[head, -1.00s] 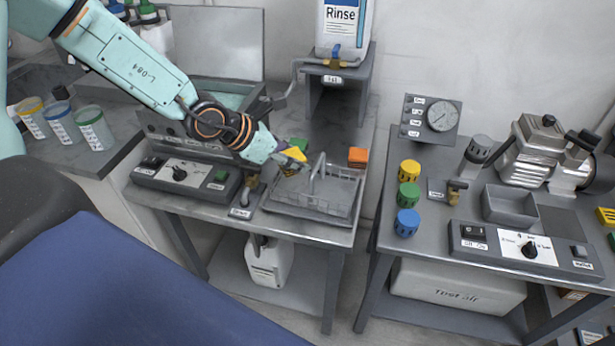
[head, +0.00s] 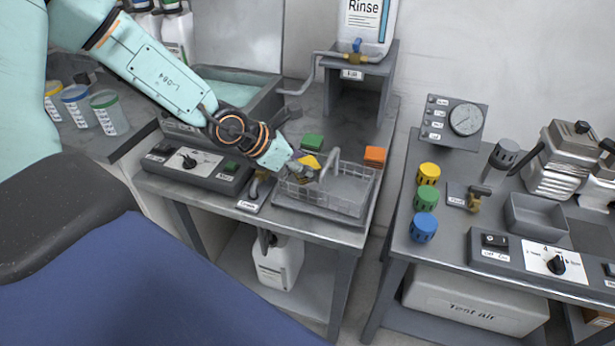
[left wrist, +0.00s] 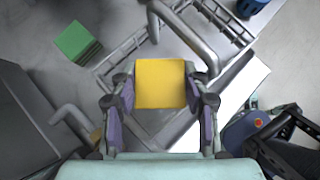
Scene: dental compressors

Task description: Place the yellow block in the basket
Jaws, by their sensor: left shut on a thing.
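The yellow block (head: 310,161) is held between the fingers of my left gripper (head: 303,170), which is shut on it. In the left wrist view the yellow block (left wrist: 160,83) sits between both fingers. The grey wire basket (head: 352,204) has an upright handle and stands on the left bench. The gripper and block are over or beside the basket's left part, left of the handle; the exact height above it is hard to tell. The basket's wire rim (left wrist: 122,52) also shows in the left wrist view. My right gripper is not in view.
A green block (head: 313,140) lies behind the basket and an orange block (head: 375,154) lies at its back right. A rinse container (head: 366,25) stands on a raised stand behind. A switch panel (head: 195,164) is left of the basket. A gap separates the right bench.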

